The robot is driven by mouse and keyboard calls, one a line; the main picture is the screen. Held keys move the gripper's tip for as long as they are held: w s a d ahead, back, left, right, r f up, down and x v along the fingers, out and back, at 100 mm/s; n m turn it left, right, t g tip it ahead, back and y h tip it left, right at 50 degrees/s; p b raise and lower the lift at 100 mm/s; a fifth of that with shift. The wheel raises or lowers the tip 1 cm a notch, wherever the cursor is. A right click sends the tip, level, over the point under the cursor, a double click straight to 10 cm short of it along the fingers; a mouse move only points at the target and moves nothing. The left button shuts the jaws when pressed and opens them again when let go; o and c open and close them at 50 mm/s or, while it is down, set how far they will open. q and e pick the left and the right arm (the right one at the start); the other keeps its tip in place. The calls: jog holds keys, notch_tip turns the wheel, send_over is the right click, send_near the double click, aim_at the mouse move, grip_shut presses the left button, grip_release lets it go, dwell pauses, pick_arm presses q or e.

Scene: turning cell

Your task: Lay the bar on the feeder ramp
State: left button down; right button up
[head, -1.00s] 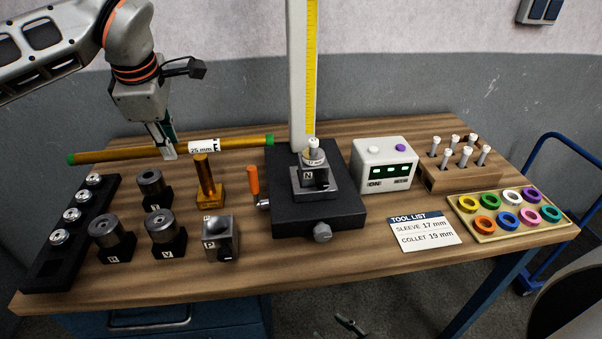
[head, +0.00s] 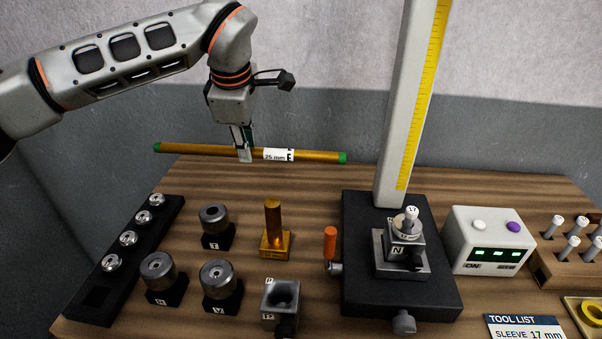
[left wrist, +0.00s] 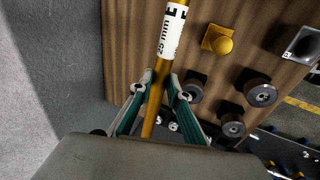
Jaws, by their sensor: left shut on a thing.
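The bar (head: 200,150) is a long brass-coloured rod with green ends and a white "25 mm" label. My left gripper (head: 244,157) is shut on it, just left of the label, and holds it roughly level near the back edge of the table. In the left wrist view the bar (left wrist: 165,70) runs between the fingers of my left gripper (left wrist: 158,90), its label toward the top. I cannot make out a feeder ramp in either view. My right gripper is out of view.
A brass post (head: 274,225) and dark cylindrical holders (head: 158,270) stand in front of the bar. A black rack (head: 128,262) is at left. A tall white column (head: 405,110) with a yellow scale rises at right.

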pick_arm(q)
jog(key=p, duration=0.1)
send_over(257, 222)
jog(key=f, duration=1)
jog(key=s+f, duration=0.1)
jog(key=f, duration=0.4)
jog(key=shift+f, duration=0.1)
jog(key=shift+f+p, duration=0.35)
jog(key=shift+f, duration=1.5)
jog(key=shift+w+f, duration=0.1)
jog(key=shift+f, duration=0.2)
jog(key=c, duration=2.2)
grip_release()
jog(key=shift+f, duration=0.35)
jog(key=shift+c, duration=0.2)
jog(key=shift+o, duration=0.3)
jog(key=shift+s, duration=0.25)
